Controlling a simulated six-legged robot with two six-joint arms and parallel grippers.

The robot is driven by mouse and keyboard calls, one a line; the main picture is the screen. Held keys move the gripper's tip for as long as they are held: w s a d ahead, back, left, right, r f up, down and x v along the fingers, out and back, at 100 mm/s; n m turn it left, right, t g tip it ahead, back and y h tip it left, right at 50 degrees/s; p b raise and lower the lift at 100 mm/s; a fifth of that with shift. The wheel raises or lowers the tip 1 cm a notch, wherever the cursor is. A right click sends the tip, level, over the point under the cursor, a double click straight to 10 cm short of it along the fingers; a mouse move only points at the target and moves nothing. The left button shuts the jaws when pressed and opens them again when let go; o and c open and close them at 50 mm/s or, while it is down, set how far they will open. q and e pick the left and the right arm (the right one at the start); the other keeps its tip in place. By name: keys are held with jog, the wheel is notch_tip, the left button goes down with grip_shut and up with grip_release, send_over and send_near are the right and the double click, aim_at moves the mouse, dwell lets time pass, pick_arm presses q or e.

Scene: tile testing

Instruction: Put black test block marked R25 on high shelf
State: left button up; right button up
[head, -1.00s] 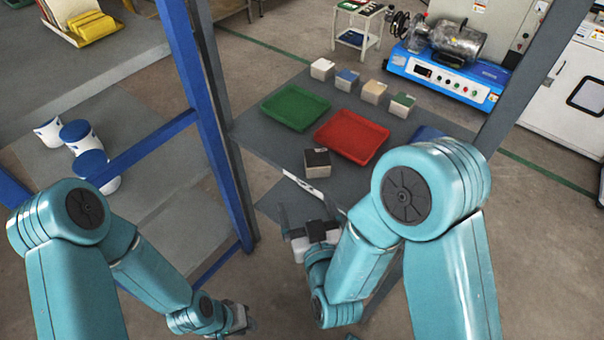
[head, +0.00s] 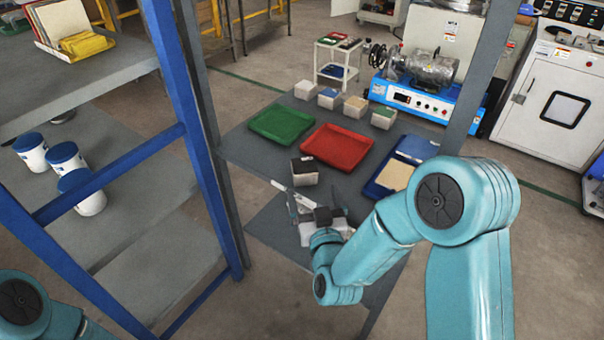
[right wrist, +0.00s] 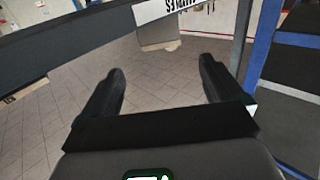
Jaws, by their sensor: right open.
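A block with a black top and pale sides (head: 305,171) stands on the grey table near its front edge, in the head view. Its marking is too small to read. My right gripper (head: 316,203) is open and empty, just in front of the table edge, apart from the block. In the right wrist view its two dark fingers (right wrist: 160,75) are spread with nothing between them. The high shelf (head: 90,82) is the upper grey board of the blue rack at left. My left gripper is out of view; only part of my left arm shows at bottom left.
A green tray (head: 282,123), a red tray (head: 338,147) and a blue tray (head: 378,190) lie on the table, with several blocks behind. The rack's blue post (head: 190,110) stands between shelf and table. Yellow items (head: 75,47) occupy the shelf's back; its front is clear.

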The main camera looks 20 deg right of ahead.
aim_at(304, 163)
jog(key=w, duration=0.4)
jog(key=w+d, duration=0.1)
jog(key=w, duration=0.1)
jog(key=shift+w, duration=0.4)
jog(key=w, duration=0.5)
jog(key=shift+d+f, duration=0.2)
jog(key=shift+f, duration=0.1)
jog(key=shift+r, duration=0.15)
jog(key=c, duration=1.5)
